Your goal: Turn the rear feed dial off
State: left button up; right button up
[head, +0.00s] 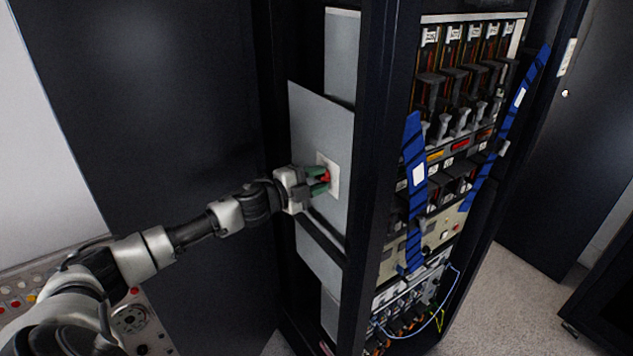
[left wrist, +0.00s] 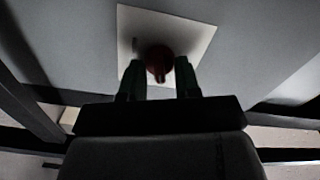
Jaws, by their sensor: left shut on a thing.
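The rear feed dial (head: 326,177) is a small red knob on a pale square plate (head: 333,163), set on a grey panel on the side of the dark cabinet. My left gripper (head: 322,181) reaches it from the left, its green fingers shut on the dial. In the left wrist view the red dial (left wrist: 159,60) sits between the two dark green fingertips (left wrist: 160,78), in front of the pale plate (left wrist: 190,32). That view is dark, and the dial's exact setting is hard to read. My right gripper is not in view.
The cabinet's dark frame post (head: 375,150) stands just right of the panel. Its front holds rows of breakers, blue straps (head: 416,190) and cables low down. A large dark panel (head: 150,100) stands on the left. Open floor (head: 510,290) shows at the right.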

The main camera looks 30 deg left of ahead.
pick_arm(q)
jog(key=shift+f+m+b, duration=0.1)
jog(key=shift+m+b, duration=0.3)
jog(key=shift+m, duration=1.3)
jog(key=o, duration=0.9)
jog(key=shift+s, duration=0.1)
jog(key=b+v, duration=0.4)
jog(key=v, duration=0.6)
jog(key=shift+s+a, duration=0.15)
jog(key=shift+s, duration=0.15)
